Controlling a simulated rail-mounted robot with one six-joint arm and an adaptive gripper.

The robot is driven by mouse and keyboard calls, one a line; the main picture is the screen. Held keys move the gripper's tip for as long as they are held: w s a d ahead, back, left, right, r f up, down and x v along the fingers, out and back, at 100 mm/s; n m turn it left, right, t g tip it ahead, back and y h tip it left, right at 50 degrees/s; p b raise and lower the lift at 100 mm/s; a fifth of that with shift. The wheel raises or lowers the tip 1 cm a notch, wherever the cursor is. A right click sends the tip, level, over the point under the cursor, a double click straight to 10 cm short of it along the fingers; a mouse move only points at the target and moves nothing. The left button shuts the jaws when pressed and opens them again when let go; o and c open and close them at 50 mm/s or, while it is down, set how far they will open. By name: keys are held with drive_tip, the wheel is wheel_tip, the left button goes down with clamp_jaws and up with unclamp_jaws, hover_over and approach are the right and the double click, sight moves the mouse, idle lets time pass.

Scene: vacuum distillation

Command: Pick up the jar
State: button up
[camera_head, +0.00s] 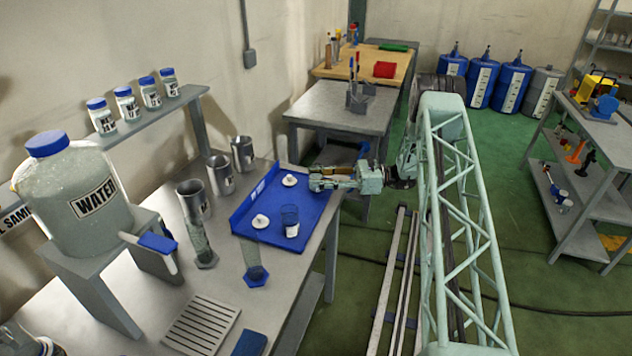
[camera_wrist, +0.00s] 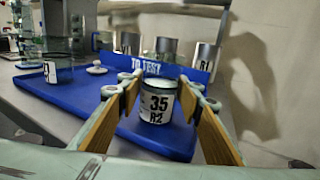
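A jar (camera_wrist: 157,103) with a white label reading "35 R2" stands upright on the blue tray (camera_wrist: 105,128) in the wrist view. My gripper (camera_wrist: 160,92) is open, with one wooden-faced finger on each side of this jar and visible gaps between. In the head view, my gripper (camera_head: 316,179) is at the tray's right edge, and the labelled jar is hidden there. A second, clear bluish jar (camera_head: 290,221) stands on the tray; it also shows at left in the wrist view (camera_wrist: 64,68). Two white lids (camera_head: 260,221) lie on the tray (camera_head: 262,196).
The tray has a raised back wall marked "TO TEST". Metal beakers (camera_head: 220,175) stand behind it. Glass cylinders (camera_head: 254,262) stand in front. A large water container (camera_head: 72,190) is at the left. A grey table (camera_head: 340,108) lies beyond my arm.

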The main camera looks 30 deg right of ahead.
drive_tip(key=c, duration=0.6)
drive_tip(key=shift+r, duration=0.3)
drive_tip(key=shift+r, duration=1.45)
drive_tip(key=shift+w+d+r+p+v, duration=0.1)
drive_tip(key=shift+w+d+r+v, duration=0.3)
drive_tip(key=shift+v, duration=2.15)
drive_tip(key=shift+w+d+r+p+v, duration=0.15)
drive_tip(key=shift+w+v, duration=0.45)
drive_tip(key=shift+v, duration=2)
drive_tip(key=shift+w+d+r+p+v, duration=0.15)
drive_tip(key=shift+w+v, duration=0.3)
drive_tip(key=shift+v, duration=2.1)
drive_tip(key=shift+d+r, duration=0.1)
